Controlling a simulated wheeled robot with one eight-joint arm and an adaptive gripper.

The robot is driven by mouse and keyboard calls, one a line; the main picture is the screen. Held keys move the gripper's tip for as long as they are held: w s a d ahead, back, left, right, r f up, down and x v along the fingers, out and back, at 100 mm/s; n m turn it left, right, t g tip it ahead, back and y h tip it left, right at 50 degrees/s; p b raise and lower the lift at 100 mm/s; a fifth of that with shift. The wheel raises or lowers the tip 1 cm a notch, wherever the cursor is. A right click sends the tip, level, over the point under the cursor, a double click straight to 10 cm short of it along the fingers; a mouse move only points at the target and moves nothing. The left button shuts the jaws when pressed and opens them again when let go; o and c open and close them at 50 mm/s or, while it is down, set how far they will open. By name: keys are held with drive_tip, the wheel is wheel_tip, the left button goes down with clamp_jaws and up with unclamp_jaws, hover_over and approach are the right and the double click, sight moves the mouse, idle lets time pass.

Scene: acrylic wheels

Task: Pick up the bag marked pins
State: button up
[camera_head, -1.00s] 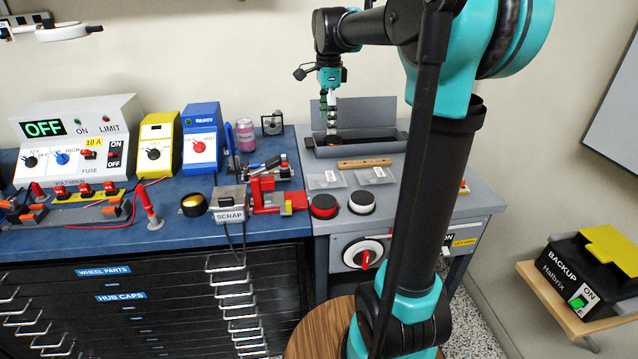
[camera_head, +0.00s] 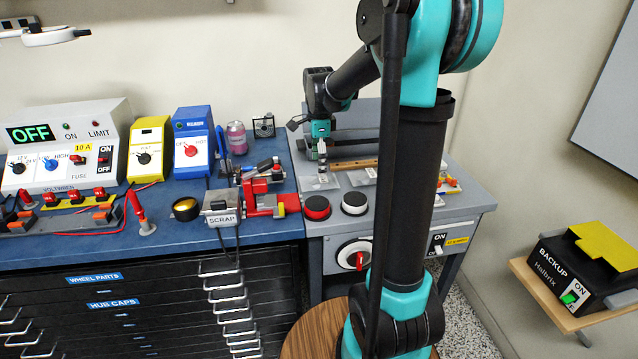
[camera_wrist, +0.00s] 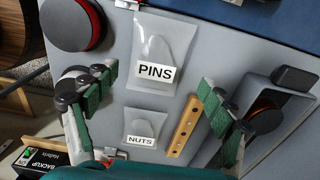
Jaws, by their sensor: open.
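The bag marked PINS (camera_wrist: 160,45) is a clear flat pouch with a white label, lying on the grey bench top in the upper middle of the wrist view. The fingers appear above the bench and hold nothing. A smaller clear bag marked NUTS (camera_wrist: 140,127) lies closer to my palm, between the fingers in the picture.
A wooden strip with holes (camera_wrist: 185,125) lies beside the NUTS bag. A red vice (camera_head: 262,190) stands left.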

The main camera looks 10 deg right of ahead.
sight(319, 182)
drive_tip(key=shift+s+f, duration=0.15)
drive_tip(key=shift+f, duration=2.1)
drive_tip(key=c, duration=1.3)
